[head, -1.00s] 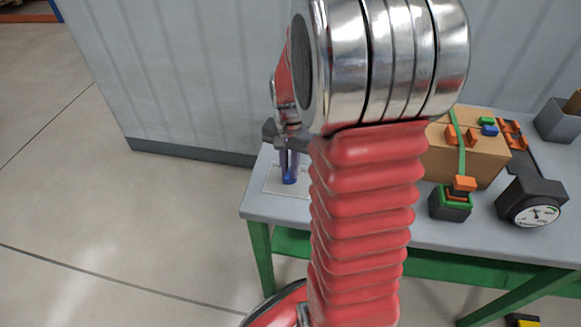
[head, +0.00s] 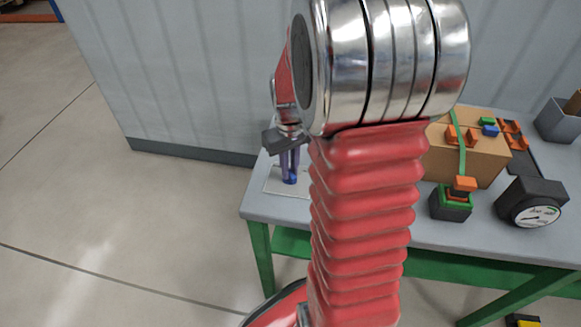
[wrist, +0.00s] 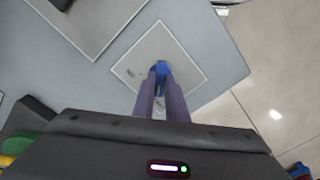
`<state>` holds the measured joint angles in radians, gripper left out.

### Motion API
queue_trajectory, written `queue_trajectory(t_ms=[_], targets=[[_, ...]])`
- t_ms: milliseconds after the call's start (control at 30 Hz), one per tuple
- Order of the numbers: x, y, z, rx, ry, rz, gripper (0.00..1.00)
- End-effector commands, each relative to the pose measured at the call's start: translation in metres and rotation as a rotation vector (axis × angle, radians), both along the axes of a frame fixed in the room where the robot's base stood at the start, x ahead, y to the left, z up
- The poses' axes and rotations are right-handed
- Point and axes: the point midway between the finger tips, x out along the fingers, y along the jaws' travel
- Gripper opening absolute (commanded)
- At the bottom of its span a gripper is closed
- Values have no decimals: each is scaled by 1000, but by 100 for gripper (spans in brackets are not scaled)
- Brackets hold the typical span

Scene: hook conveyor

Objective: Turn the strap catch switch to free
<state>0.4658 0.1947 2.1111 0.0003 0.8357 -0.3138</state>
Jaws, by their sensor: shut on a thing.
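The strap catch switch is a small blue handle (head: 290,180) on a pale square plate (head: 270,185) at the table's left end. It also shows in the wrist view (wrist: 160,67), on the same plate (wrist: 165,38). My gripper (head: 289,172) points down with its purple fingers shut on the blue handle. The fingers cover most of the handle, so its setting cannot be read. A green strap (head: 462,150) runs over a cardboard box (head: 440,165) on the table.
A green and black block with an orange top (head: 452,203) stands before the box. A dark gauge (head: 533,205) stands to its right, near orange parts (head: 511,135) and a grey bin (head: 558,124). My arm hides the table's middle. A grey wall stands behind.

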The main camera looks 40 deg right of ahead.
Motion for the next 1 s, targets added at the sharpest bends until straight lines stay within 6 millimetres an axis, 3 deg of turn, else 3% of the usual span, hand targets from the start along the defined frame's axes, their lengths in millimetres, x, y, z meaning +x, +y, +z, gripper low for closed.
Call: queue_trajectory(t_ms=[300, 700, 733, 1000], targets=[[1, 1, 1, 2, -2, 103, 0], [1, 1, 1, 1, -2, 112, 0], [1, 1, 1, 1, -2, 112, 13], [0, 0, 1, 0, -1, 111, 31]])
